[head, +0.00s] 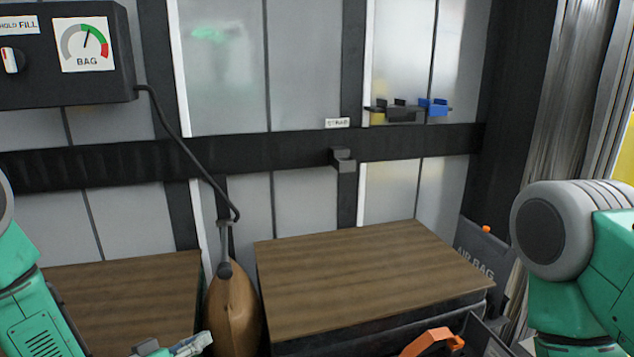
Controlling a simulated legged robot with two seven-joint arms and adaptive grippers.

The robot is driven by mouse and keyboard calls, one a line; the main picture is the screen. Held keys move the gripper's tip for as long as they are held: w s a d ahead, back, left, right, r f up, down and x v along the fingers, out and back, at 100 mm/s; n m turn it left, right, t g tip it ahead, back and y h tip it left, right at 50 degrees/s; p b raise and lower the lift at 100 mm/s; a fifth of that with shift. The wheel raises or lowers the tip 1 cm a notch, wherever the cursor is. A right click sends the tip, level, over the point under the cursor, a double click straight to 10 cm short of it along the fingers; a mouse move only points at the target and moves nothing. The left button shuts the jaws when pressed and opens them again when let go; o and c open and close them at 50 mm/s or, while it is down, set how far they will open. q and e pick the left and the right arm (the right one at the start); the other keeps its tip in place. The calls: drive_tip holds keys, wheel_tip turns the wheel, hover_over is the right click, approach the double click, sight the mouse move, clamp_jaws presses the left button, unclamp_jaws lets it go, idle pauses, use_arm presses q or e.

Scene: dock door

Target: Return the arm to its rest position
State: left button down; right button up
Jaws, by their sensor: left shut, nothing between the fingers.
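My left gripper (183,346) shows only in part at the bottom edge of the head view, left of the brown bag. It is shut, with nothing held. My left arm (35,300), green and grey, comes in at the lower left. My right arm (572,265) stands at the right edge with its large grey joint; its gripper is out of the picture.
A brown air bag (235,312) with a hose stands between two wooden-topped loads (370,275). A gauge box (75,50) hangs upper left. A dark strap rail (270,152) crosses the wall. An orange-handled item (432,341) sits at the bottom. A grey AIR BAG bin (484,262) stands right.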

use_arm(q)
drive_tip(key=s+f+g+y, duration=0.4)
drive_tip(key=s+f, duration=0.5)
drive_tip(key=f, duration=0.1)
drive_tip(key=s+a+f+g+y, duration=0.1)
drive_tip(key=s+f+g, duration=0.1)
drive_tip(key=s, duration=0.6)
drive_tip(key=s+a+f+g+y+b, duration=0.1)
drive_tip(key=s+a+f+g+y, duration=0.1)
drive_tip(key=s, duration=0.6)
drive_tip(key=s+a+f+g+y, duration=0.2)
drive_tip(key=s+g, duration=0.2)
drive_tip(key=s, duration=0.4)
drive_tip(key=shift+s+a+f, duration=0.2)
drive_tip(key=shift+s+f, duration=0.05)
drive_tip(key=shift+f, duration=0.15)
drive_tip(key=shift+w, duration=0.15)
